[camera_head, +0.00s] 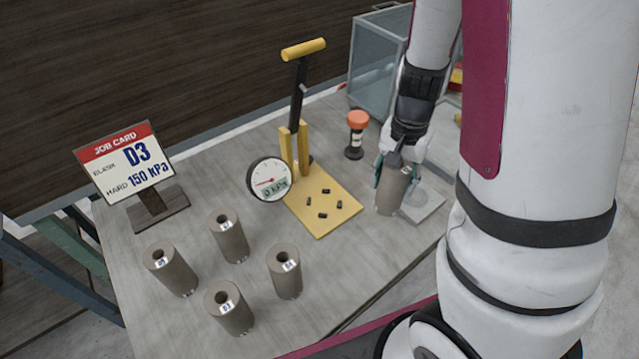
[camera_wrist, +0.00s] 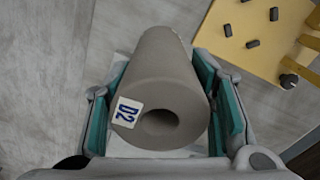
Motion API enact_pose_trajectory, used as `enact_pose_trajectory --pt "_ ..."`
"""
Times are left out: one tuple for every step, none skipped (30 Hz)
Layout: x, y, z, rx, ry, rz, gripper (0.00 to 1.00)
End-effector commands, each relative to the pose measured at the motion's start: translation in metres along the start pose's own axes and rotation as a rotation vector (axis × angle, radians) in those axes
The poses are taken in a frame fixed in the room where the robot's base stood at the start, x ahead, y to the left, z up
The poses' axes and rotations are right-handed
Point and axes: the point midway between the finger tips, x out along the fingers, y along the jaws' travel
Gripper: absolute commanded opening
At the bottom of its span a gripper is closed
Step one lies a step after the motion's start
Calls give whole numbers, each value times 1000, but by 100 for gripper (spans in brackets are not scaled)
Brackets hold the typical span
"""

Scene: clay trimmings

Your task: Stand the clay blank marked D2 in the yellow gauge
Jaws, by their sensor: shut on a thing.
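My gripper (camera_head: 394,174) is shut on a grey-brown clay cylinder, the blank D2 (camera_head: 391,193), at the right of the table. In the wrist view the blank (camera_wrist: 165,72) sits between the teal finger pads, its D2 label and end hole facing the camera. It looks upright; I cannot tell whether its bottom touches the table. The yellow gauge (camera_head: 340,219) stands to the left of my gripper: a yellow plate with several small black pegs, yellow posts, a lever with a yellow handle, and a round dial (camera_head: 268,180) reading 0 kPa. No blank stands on its plate.
Several other holed blanks stand at the front left, one marked D3 (camera_head: 229,309). A job card (camera_head: 124,162) reads D3, 150 kPa. A glass-sided box (camera_head: 374,70) is behind.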

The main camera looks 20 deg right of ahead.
Motion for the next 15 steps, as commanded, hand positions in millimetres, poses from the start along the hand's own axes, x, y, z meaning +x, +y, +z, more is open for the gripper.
enact_pose_trajectory --pt "0 -8 3 -6 0 0 0" --pt "0 -14 4 -6 0 0 0" --pt "1 -23 6 -7 0 1 0" --pt "2 -30 7 -8 1 1 0" --pt "2 -37 8 -7 1 1 0" --pt "3 -46 11 -8 1 1 0" --pt "4 -53 12 -7 1 0 0" --pt "4 -59 13 -9 1 1 0" --pt "5 -68 15 -7 1 0 0" --pt "6 -75 17 -7 1 0 0" --pt "7 -82 18 -7 1 1 0" --pt "8 -91 20 -7 1 1 0" --pt "8 -98 21 -7 1 0 0" --pt "9 -104 22 -6 1 0 0" --pt "10 -113 24 -5 2 0 0"
